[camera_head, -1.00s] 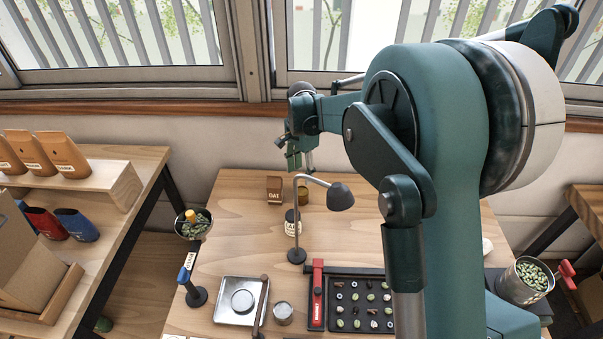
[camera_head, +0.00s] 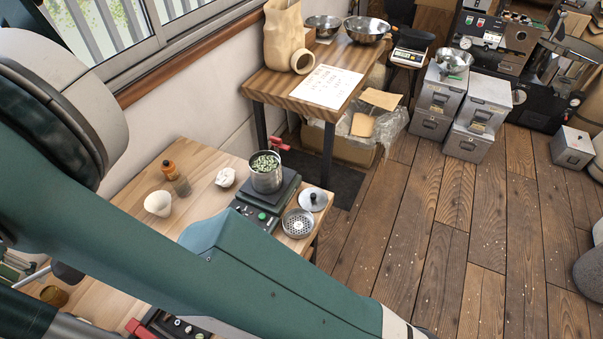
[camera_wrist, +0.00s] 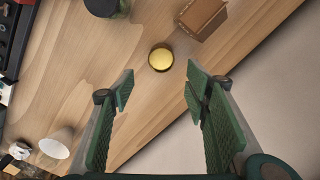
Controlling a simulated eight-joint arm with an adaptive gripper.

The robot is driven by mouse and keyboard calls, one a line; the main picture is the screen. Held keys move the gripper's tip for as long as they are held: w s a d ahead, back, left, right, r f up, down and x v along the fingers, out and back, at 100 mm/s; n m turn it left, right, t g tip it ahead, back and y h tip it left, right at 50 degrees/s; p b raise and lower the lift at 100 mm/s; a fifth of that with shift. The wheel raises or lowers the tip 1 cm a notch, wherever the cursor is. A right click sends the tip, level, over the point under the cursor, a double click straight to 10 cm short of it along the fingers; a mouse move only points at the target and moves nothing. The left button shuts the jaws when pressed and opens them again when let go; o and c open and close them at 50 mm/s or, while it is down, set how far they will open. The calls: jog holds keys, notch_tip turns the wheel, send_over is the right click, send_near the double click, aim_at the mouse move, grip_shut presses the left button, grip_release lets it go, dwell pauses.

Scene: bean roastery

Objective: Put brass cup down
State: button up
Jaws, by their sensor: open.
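The brass cup (camera_wrist: 160,60) stands on the wooden table (camera_wrist: 85,75), seen from above with a bright yellow-gold round top. My gripper (camera_wrist: 160,88) is open and empty, its green pads on either side below the cup in the wrist view. The cup is apart from both fingers, just beyond the tips in the picture. In the head view a small brass-brown cup (camera_head: 54,296) shows at lower left beside my arm, and my gripper is out of sight there.
A white cone cup (camera_wrist: 57,143) is at lower left. A pot of green beans (camera_head: 266,175) stands on a dark device. Bare table surrounds the cup.

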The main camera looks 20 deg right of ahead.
jog(key=w+d+r+t+y, duration=0.1)
jog(key=w+d+r, duration=0.45)
jog(key=d, duration=0.95)
jog(key=w+d+r+t, duration=0.1)
jog(key=w+d+r, duration=0.2)
jog(key=d+r, duration=0.85)
jog(key=w+d+r+t+y, duration=0.1)
jog(key=w+d+r, duration=0.35)
jog(key=d, duration=1.25)
jog(key=s+d+r+t, duration=0.15)
jog(key=s+d, duration=0.25)
jog(key=d, duration=0.7)
jog(key=s+d+r, duration=0.2)
jog(key=s+d, duration=0.2)
jog(key=d, duration=0.8)
jog(key=s+d+f+n+t+h, duration=0.1)
jog(key=s+d+f, duration=0.4)
jog(key=s+d, duration=0.7)
jog(key=shift+s+d+f+t+h, duration=0.2)
jog(key=shift+s+d+t+h, duration=0.45)
jog(key=shift+d, duration=1.4)
jog(key=shift+w, duration=0.25)
